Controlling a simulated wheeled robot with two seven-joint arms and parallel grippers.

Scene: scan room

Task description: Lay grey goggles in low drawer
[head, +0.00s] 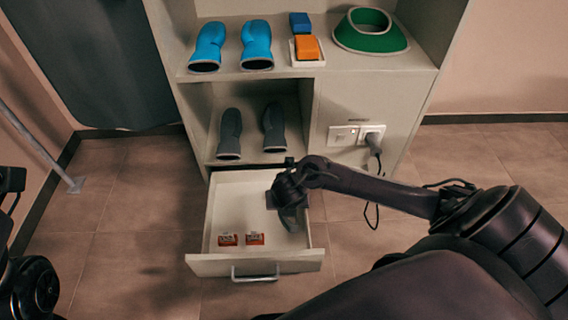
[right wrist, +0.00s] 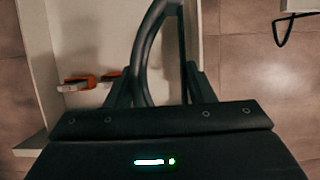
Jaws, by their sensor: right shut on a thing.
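The low drawer (head: 214,262) is pulled out at the cabinet's bottom, its handle towards me. My right gripper (head: 290,200) reaches over the right side of the open drawer. It is shut on the dark grey goggles (head: 291,219), which hang below it inside the drawer's outline; I cannot tell whether they touch the drawer floor. In the right wrist view, the goggles (right wrist: 148,52) curve up between the two fingers, with the drawer's pale interior (right wrist: 97,30) to their left. Parts of my left arm show at the head view's left edge, but its gripper is out of view.
Two small orange-and-white boxes (head: 241,239) lie in the drawer's front.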

